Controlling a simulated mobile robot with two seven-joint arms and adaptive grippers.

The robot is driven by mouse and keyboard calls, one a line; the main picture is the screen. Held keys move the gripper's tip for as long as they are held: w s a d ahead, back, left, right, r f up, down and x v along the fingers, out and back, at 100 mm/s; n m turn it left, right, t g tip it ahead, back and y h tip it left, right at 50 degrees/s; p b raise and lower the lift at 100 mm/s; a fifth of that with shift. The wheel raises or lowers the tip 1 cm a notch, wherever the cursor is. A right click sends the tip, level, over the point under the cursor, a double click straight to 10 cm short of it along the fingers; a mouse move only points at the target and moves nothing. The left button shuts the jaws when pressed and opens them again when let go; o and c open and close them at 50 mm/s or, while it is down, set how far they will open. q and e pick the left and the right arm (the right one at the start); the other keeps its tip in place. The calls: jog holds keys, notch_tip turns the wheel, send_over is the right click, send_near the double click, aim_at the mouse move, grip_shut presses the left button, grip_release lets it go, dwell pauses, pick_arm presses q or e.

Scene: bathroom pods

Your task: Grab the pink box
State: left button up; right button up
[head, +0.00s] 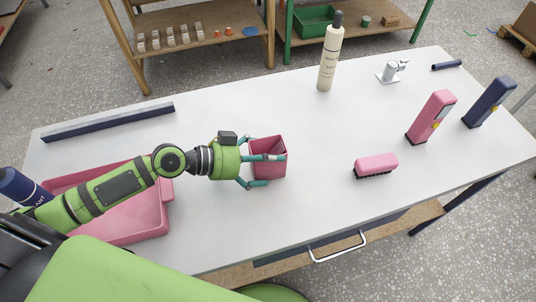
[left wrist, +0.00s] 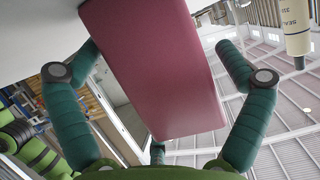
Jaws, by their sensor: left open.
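The pink box (head: 268,164) is a small open-topped container standing upright on the white table. My left gripper (head: 266,170) comes in from the left at the box, with its teal fingers open on either side of it. In the left wrist view the box (left wrist: 155,65) fills the middle, between the two spread fingers (left wrist: 165,75). A gap shows beside the right finger; whether the left finger touches the box I cannot tell. My right gripper is not in view.
A pink tray (head: 150,222) lies under my left arm. A pink brush (head: 376,165), a tall cream bottle (head: 330,58), pink (head: 431,117) and dark blue (head: 489,102) upright dispensers and a faucet (head: 391,71) stand to the right.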

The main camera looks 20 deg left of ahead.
pick_arm(q)
jog(key=shift+w+d+f, duration=0.1)
jog(key=shift+d+f, duration=0.05)
jog(key=c, duration=1.1)
